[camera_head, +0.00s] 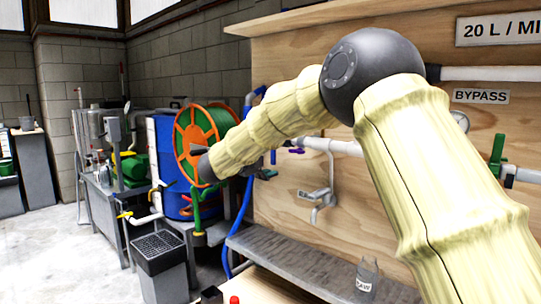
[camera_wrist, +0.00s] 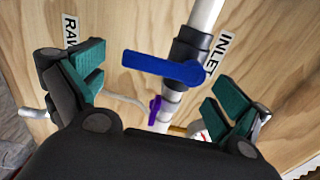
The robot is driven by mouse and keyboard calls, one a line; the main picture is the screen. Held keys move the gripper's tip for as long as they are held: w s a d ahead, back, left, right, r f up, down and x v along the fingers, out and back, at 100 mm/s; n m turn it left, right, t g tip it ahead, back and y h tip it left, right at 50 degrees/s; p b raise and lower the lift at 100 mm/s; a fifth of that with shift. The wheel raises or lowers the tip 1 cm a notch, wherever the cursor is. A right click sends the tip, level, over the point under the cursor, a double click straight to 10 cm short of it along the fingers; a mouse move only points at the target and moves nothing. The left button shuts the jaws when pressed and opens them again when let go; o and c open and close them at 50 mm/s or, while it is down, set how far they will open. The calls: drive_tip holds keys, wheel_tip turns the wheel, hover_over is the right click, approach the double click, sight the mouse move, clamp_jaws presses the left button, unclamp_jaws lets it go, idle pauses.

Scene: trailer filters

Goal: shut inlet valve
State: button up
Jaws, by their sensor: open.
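The inlet valve shows in the wrist view as a dark body (camera_wrist: 188,48) on a white pipe, with a blue lever handle (camera_wrist: 160,67) beside the INLET label (camera_wrist: 218,52). The handle points left, roughly crosswise to the pipe. My gripper (camera_wrist: 158,88) is open, with teal-padded fingers on either side of the picture. The handle appears between and beyond the fingers; no contact is visible. In the head view my forearm hides most of the gripper and the blue handle cannot be made out clearly.
A purple handle (camera_wrist: 155,108) sits lower on the same pipe, near a RAW label (camera_wrist: 70,28). In the head view, a metal tap (camera_head: 318,195) is on the plywood board, above a grey shelf (camera_head: 300,265) holding a clear bottle (camera_head: 367,275). A hose reel (camera_head: 195,140) stands left.

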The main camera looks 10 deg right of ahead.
drive_tip(key=v, duration=1.2)
drive_tip(key=shift+r, duration=0.1)
